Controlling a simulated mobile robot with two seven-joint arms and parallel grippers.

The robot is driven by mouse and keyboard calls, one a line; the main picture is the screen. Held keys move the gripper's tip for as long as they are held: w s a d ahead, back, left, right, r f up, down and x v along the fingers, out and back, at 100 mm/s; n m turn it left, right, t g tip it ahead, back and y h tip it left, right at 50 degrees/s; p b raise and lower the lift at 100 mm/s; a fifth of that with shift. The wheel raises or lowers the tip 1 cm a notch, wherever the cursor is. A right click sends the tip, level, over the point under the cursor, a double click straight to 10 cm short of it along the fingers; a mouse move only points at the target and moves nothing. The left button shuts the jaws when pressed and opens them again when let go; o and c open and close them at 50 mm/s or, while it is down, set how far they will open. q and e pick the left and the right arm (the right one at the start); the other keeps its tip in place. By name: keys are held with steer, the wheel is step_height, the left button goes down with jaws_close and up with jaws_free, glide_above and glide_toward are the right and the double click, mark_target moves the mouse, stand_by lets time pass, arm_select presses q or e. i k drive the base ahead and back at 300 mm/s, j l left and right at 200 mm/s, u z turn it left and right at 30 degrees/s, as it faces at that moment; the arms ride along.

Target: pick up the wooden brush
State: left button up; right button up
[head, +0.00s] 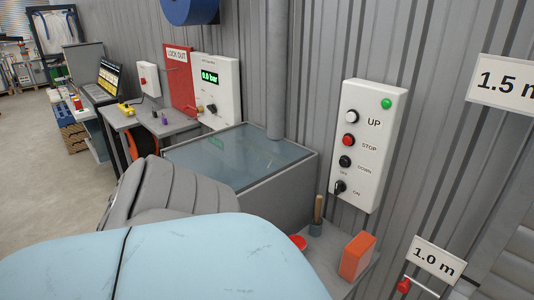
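An upright wooden handle (318,207), which looks like that of the wooden brush, stands at the lower right of the head view. Its lower end is at a small dark grey-blue cup or base (315,230); I cannot tell whether it stands inside it, and no bristles show. It is on a grey shelf (329,256) by the corrugated wall. Neither of my grippers is in view.
An orange block (357,256) and a red round thing (298,242) are on the same shelf. A glass-topped grey tank (240,158) stands behind. A large pale blue shape (160,268) and a grey ribbed shape (165,190) fill the foreground. A control box (367,145) hangs above.

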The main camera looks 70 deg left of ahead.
mark_target(319, 198)
steer(key=u, duration=1.75)
